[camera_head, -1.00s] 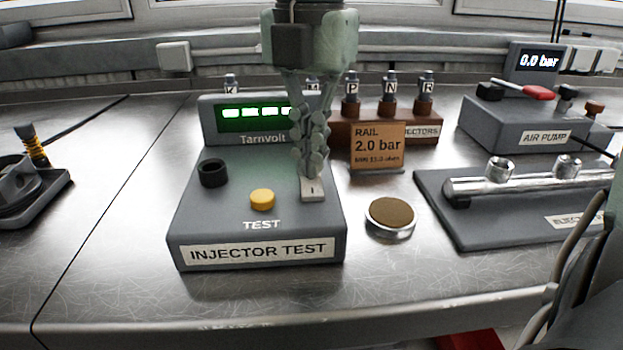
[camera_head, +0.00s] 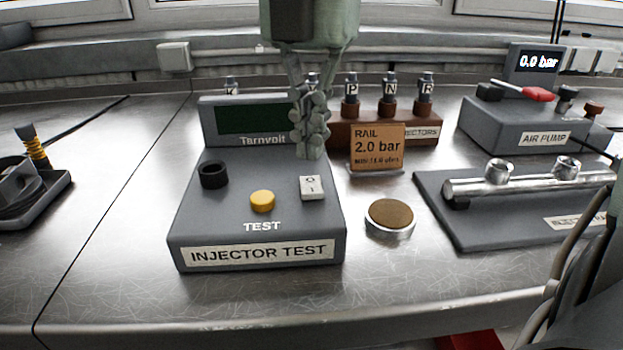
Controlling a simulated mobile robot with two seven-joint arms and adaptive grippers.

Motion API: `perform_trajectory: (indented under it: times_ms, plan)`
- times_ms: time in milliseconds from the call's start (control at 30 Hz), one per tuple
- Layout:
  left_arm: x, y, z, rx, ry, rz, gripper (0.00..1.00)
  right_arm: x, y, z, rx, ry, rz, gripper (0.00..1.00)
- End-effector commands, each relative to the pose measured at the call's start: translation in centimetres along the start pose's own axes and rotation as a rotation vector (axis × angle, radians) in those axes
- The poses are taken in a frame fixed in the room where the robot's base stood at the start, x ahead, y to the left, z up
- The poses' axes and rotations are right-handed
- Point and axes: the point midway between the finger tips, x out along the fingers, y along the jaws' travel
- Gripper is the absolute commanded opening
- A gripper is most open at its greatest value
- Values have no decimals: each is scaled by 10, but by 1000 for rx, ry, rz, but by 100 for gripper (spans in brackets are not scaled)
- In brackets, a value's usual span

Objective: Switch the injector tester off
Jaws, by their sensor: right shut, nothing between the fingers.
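The injector tester (camera_head: 190,222) is a grey sloped box on the metal bench, labelled INJECTOR TEST. Its display (camera_head: 248,119) is dark, with no digits showing. A white rocker switch (camera_head: 312,188) sits at the right of its panel, marked with a circle above and a bar below. A yellow TEST button (camera_head: 262,201) and a black round socket or knob (camera_head: 213,174) are also on the panel. My right gripper (camera_head: 310,152) points down, shut and empty, above and behind the switch and apart from it. It hides part of the display's right end. My left gripper is not in view.
A RAIL 2.0 bar sign (camera_head: 377,147) stands right of the tester, before the brown injector rack (camera_head: 345,133). A round brown-topped tin (camera_head: 390,214) lies nearer. The air pump (camera_head: 490,118) and a rail on a grey plate (camera_head: 435,210) are right.

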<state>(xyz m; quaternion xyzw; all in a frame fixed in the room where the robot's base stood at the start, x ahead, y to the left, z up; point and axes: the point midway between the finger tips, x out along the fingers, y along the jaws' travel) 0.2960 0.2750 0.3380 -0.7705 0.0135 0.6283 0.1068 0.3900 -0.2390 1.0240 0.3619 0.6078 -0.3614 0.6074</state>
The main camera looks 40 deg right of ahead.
Motion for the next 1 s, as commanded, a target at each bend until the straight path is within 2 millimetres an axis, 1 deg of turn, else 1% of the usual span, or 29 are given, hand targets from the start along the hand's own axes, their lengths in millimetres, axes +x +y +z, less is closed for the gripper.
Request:
perform_trajectory:
  times_ms: [200,400,500,1000]
  plan:
    - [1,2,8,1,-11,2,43,-19,0,0,1,-2,2,0]
    - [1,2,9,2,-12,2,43,-33,0,0,0,-1,1,0]
    - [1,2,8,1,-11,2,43,-37,0,0,0,-1,0,0]
    - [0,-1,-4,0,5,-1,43,-38,0,0,-1,-1,0,0]
